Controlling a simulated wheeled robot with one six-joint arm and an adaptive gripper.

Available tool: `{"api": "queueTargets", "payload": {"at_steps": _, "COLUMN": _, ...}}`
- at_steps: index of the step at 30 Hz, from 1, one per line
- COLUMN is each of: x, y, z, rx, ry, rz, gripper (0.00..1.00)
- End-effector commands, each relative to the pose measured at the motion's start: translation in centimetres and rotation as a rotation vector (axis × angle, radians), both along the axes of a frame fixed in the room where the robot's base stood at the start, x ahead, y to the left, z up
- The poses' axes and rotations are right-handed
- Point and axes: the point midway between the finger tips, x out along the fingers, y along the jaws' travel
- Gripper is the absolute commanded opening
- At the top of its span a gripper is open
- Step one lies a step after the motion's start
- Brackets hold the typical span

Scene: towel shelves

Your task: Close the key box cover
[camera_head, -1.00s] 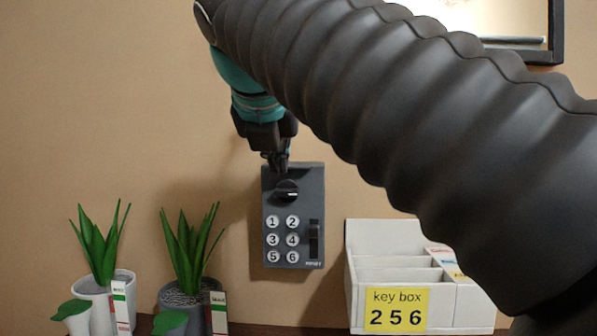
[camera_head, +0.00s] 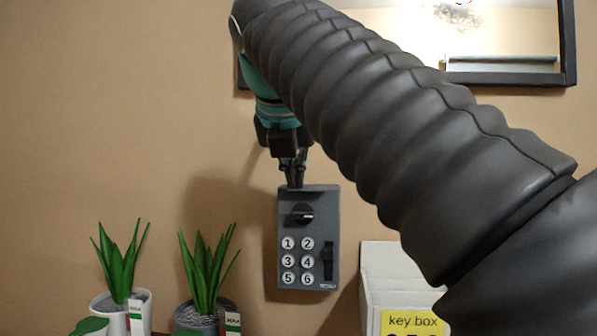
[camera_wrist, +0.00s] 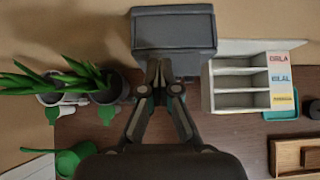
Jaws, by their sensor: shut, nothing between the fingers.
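The key box (camera_head: 309,225) is a dark grey wall box. Its front shows a round black knob, white buttons numbered 1 to 6 and a black slider. This face looks upright, and I see no clear gap around it; I cannot tell from this angle whether the cover is fully shut. My gripper (camera_head: 294,184) is shut and empty, fingers pointing down at the box's top edge; I cannot tell whether they touch it. In the wrist view the gripper (camera_wrist: 158,66) overlaps the lower edge of the grey box (camera_wrist: 174,28).
Two potted plants (camera_head: 119,262) (camera_head: 206,272) stand left of the box. A white organizer (camera_head: 385,270) with a yellow "key box" note (camera_head: 411,323) stands to the right. A green watering can (camera_wrist: 72,160) and a wooden tray (camera_wrist: 290,157) are on the brown surface. A framed mirror (camera_head: 505,45) hangs above.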

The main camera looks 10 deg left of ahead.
Motion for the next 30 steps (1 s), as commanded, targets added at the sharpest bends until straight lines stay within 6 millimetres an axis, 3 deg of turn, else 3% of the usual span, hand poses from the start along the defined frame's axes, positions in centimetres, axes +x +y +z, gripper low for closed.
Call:
{"api": "queueTargets", "payload": {"at_steps": 1, "x": 0.7, "y": 0.1, "z": -0.5, "rx": -0.012, "ry": 0.001, "rz": -0.007, "gripper": 0.0}}
{"api": "queueTargets", "payload": {"at_steps": 5, "x": 0.1, "y": 0.2, "z": 0.0, "rx": -0.01, "ry": -0.001, "rz": -0.005, "gripper": 0.0}}
{"api": "queueTargets", "payload": {"at_steps": 18, "x": -4.9, "y": 0.6, "z": 4.5, "rx": -0.003, "ry": -0.007, "rz": 0.006, "gripper": 0.0}}
{"api": "queueTargets", "payload": {"at_steps": 30, "x": -6.1, "y": 0.5, "z": 5.5, "rx": -0.002, "ry": -0.005, "rz": 0.003, "gripper": 0.0}}
